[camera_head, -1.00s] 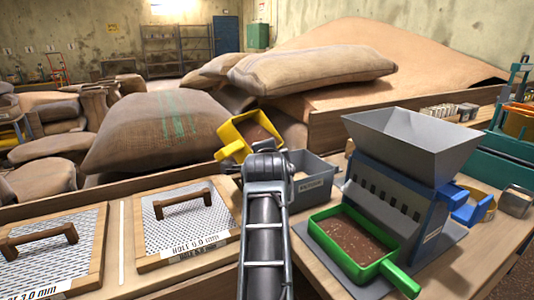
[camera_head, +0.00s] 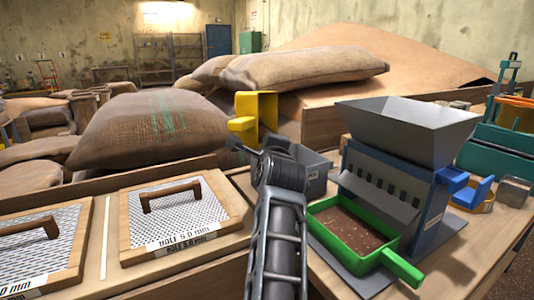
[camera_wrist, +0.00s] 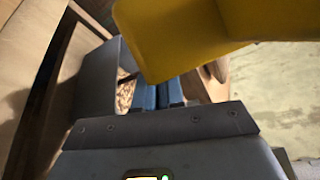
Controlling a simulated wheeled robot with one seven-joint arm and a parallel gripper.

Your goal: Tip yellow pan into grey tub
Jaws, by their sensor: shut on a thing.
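The yellow pan (camera_head: 262,107) is turned steeply on its side above the bench, and no contents show in it. It also fills the top of the wrist view (camera_wrist: 185,35). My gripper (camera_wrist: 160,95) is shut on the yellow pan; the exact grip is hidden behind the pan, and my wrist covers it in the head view. The grey tub (camera_head: 318,174) stands on the bench just right of my wrist, partly covered by it. In the wrist view, the tub's grey wall (camera_wrist: 98,88) is beside the pan, and brown flakes (camera_wrist: 125,94) show within it.
A grey hopper machine (camera_head: 400,150) stands right of the tub. A green pan (camera_head: 352,232) with brown material sits under its chute. Two framed screens (camera_head: 175,215) with handles lie at left. Filled sacks (camera_head: 145,130) and a heap lie behind the bench.

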